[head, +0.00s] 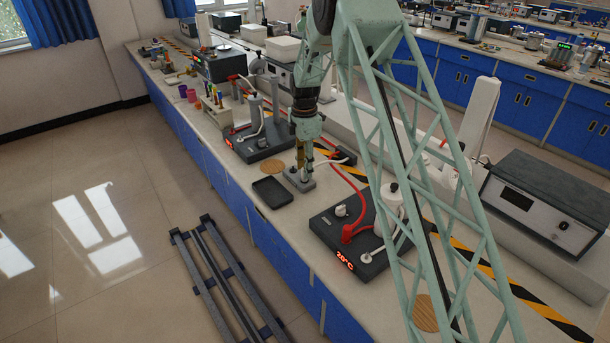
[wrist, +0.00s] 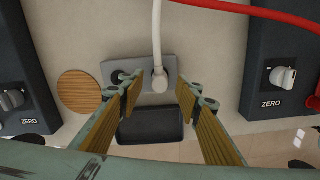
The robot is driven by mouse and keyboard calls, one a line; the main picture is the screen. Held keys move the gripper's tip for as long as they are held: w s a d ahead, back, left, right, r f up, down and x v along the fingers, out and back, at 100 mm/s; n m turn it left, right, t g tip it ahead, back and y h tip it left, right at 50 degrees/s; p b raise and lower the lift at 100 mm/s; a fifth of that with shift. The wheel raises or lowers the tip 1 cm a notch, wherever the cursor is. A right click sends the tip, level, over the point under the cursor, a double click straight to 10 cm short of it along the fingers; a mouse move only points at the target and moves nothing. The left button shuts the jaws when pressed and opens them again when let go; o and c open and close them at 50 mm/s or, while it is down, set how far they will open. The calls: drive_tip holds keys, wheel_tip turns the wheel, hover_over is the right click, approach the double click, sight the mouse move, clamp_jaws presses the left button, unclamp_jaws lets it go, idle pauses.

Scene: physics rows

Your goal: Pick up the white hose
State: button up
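The white hose (wrist: 157,40) comes down from the top of the wrist view to a pale rounded end (wrist: 160,82) at the grey block (wrist: 118,70). I cannot tell whether this end is seated in the block or just above it. My gripper (wrist: 160,92) is open, with one wood-coloured finger on each side of the hose end and a visible gap to both. In the head view my gripper (head: 305,172) points down over the grey block (head: 296,184) on the bench. There the hose end is hidden or too small to make out.
A dark hotplate (head: 340,255) with a red hose (head: 350,186) stands to the right, another (head: 250,147) behind to the left. A black tray (head: 272,192) lies beside the block, and a round wooden mat (head: 273,167) is close by. The red hose (wrist: 225,7) crosses above right.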

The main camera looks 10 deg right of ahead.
drive_tip(key=shift+f, duration=1.45)
drive_tip(key=c, duration=0.9)
drive_tip(key=shift+r, duration=0.2)
drive_tip(key=shift+r, duration=1.65)
drive_tip(key=s+r, duration=0.1)
drive_tip(key=s, duration=1.5)
drive_tip(key=shift+d+r+p, duration=0.15)
drive_tip(key=shift+d+p, duration=0.2)
drive_tip(key=shift+d, duration=0.05)
drive_tip(key=shift+r+p, duration=1)
drive_tip(key=shift+r, duration=1.25)
drive_tip(key=shift+c, duration=0.2)
